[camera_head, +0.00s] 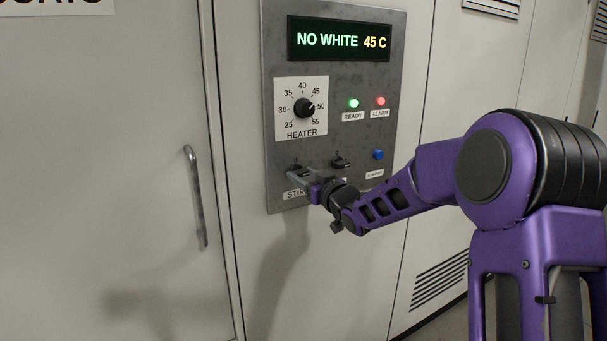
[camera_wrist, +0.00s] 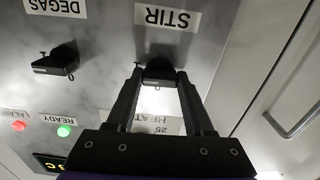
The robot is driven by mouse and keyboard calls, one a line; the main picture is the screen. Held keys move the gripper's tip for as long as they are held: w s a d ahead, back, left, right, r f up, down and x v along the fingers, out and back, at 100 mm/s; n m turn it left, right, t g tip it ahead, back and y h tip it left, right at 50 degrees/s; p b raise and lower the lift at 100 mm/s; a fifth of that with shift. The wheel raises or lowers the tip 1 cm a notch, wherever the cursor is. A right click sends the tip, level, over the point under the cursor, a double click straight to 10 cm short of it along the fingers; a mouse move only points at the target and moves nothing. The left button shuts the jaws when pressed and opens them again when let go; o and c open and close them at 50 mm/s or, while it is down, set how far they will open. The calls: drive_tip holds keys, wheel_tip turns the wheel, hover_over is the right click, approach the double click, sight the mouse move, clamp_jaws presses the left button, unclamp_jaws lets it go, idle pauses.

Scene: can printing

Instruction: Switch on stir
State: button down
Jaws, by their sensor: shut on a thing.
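The STIR switch (camera_head: 294,168) is a small dark lever switch at the lower left of the grey control panel, above its label, which my gripper partly covers. It also shows in the wrist view (camera_wrist: 159,69), upside down, under the STIR label (camera_wrist: 168,18). My gripper (camera_head: 303,177) reaches in from the right. In the wrist view its two dark fingers (camera_wrist: 160,75) are shut on the switch, one on each side. Whether the switch is turned on is hard to tell with the fingers around it.
The DEGAS switch (camera_head: 341,163) sits to the right, with a blue button (camera_head: 378,154) beyond it. Above are the heater dial (camera_head: 304,108), a green READY lamp (camera_head: 353,103), a red ALARM lamp (camera_head: 380,101) and a display (camera_head: 338,40) reading "NO WHITE 45 C". A door handle (camera_head: 197,198) stands at left.

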drive_tip(key=shift+m, duration=0.3)
drive_tip(key=shift+c, duration=1.4)
unclamp_jaws()
drive_tip(key=v, duration=1.7)
drive_tip(key=shift+s+d, duration=0.2)
